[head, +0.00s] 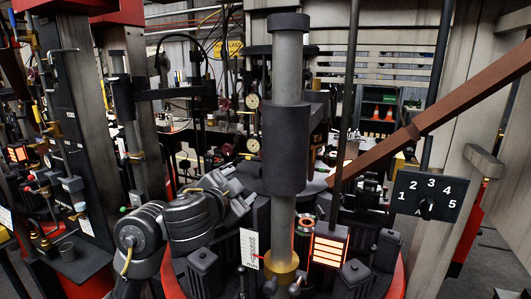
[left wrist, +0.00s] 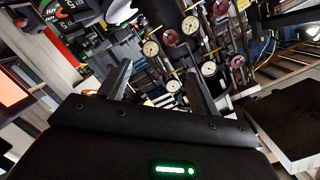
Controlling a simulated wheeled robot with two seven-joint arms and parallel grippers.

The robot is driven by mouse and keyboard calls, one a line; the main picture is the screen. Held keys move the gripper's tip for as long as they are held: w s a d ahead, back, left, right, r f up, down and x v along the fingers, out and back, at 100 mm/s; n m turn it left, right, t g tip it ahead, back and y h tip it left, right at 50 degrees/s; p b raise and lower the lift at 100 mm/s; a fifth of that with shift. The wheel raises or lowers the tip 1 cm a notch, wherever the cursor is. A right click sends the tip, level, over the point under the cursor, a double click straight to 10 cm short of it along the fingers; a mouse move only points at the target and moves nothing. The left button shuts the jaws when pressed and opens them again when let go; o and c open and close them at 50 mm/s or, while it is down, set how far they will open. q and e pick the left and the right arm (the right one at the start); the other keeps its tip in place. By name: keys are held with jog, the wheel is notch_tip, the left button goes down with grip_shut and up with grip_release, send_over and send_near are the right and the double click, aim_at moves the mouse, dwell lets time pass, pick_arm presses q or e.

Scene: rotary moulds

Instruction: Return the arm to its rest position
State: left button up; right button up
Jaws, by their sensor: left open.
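My left arm (head: 190,214) comes in from the lower left in the head view, bent beside the red-rimmed machine. My left gripper (head: 232,190) is left of the grey column (head: 287,150), and part of it is hard to make out against the dark machinery. In the left wrist view my left gripper (left wrist: 162,82) has its two dark fingers spread apart, with nothing held between them. My right gripper is in neither view.
A thick black sleeve (head: 284,148) surrounds the column. A glowing orange heater (head: 328,246) stands right of the column's foot. A brown beam (head: 470,98) slants in from the right, above a numbered dial panel (head: 426,195). Pressure gauges (left wrist: 208,69) show beyond my left fingers.

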pick_arm(q)
jog(key=s+a+f+n+g+y, duration=0.1)
jog(key=s+a+f+n+g, duration=0.2)
jog(key=f, duration=0.6)
jog(key=s+a+f+n+y, duration=0.1)
jog(key=s+a+f, duration=0.25)
jog(key=f, duration=0.55)
jog(key=s+a+f+n+g+y, duration=0.15)
jog(key=s+f, duration=0.25)
jog(key=f, duration=0.5)
jog(key=s+a+f+n+g+y, duration=0.1)
jog(key=s+a+f+n+g, duration=0.15)
jog(key=s+f, duration=0.45)
jog(key=s+a+f+n+g, duration=0.1)
jog(key=s+a+f+g, duration=0.2)
jog(key=s, duration=0.8)
jog(key=s+a+f+n+g+y, duration=0.1)
jog(key=s+a+f+n+g, duration=0.1)
jog(key=s+a+f, duration=0.55)
jog(key=s+d+f+g, duration=0.1)
jog(key=s+d+f, duration=0.1)
jog(key=f, duration=1)
jog(key=s+d+f, duration=0.1)
jog(key=f, duration=1.1)
jog(key=s+a+f+g+b, duration=0.1)
jog(key=s+a+f, duration=0.2)
jog(key=s+f, duration=1.4)
jog(key=shift+f+m, duration=0.35)
jog(key=shift+m, duration=0.05)
